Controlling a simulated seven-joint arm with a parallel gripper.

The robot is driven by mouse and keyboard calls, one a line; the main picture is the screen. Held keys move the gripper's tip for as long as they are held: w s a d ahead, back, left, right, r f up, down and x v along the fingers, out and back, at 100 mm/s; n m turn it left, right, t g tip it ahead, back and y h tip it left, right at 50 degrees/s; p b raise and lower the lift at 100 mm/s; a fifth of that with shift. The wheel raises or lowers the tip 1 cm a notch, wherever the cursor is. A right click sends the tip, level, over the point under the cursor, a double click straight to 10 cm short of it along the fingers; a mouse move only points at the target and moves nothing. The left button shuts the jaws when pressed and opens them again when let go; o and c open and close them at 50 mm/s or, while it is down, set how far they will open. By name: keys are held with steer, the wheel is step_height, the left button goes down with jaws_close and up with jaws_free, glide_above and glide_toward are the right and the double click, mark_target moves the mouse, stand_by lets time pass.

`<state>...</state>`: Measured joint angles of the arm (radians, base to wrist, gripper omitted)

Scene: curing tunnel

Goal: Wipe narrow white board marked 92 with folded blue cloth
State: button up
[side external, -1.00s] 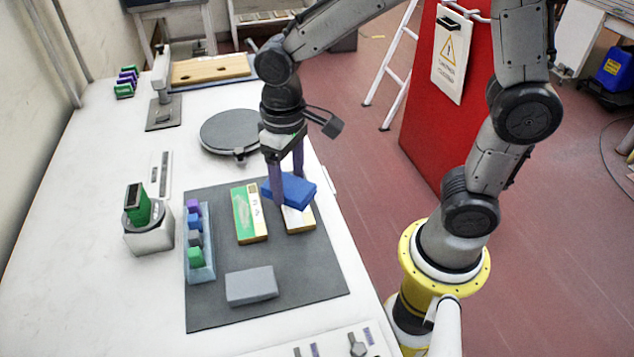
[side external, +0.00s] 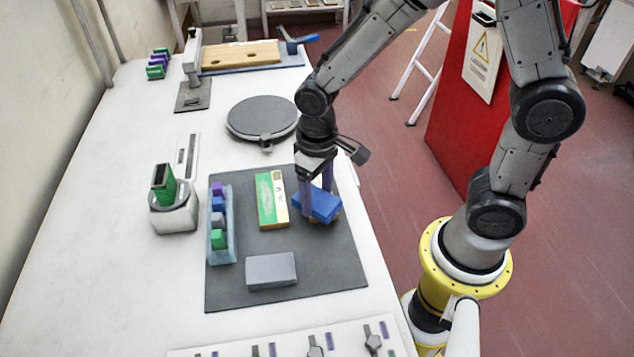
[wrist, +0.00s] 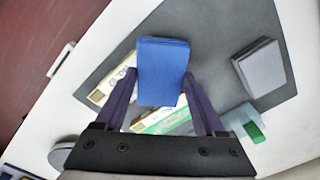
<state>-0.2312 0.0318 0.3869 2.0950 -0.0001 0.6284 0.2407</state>
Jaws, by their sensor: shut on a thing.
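My gripper (side external: 315,196) is shut on the folded blue cloth (side external: 321,206), which shows as a thick blue pad. The cloth lies over the narrow white board, hiding most of it in the side view. In the wrist view the cloth (wrist: 163,72) sits between my two fingers (wrist: 160,86). The white board (wrist: 112,90) shows there to the left of the cloth, with dark print partly hidden and too small to read surely. Whether the cloth presses on the board I cannot tell.
A green-and-white board (side external: 271,195) lies just left of the cloth on the dark grey mat (side external: 225,292). A grey block (side external: 271,270) lies nearer the front. A light blue tray (side external: 231,250) of small coloured blocks stands at the mat's left. The mat's right front is clear.

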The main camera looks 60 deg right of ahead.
steer(key=shift+w+d+f, duration=0.6)
steer(key=shift+w+f, duration=0.05)
steer(key=shift+w+d, duration=3.4)
steer(key=shift+d, duration=0.1)
steer(key=shift+s+a, duration=4.05)
steer(key=shift+a, duration=0.05)
steer(key=shift+r, duration=4.05)
steer(key=shift+f, duration=0.15)
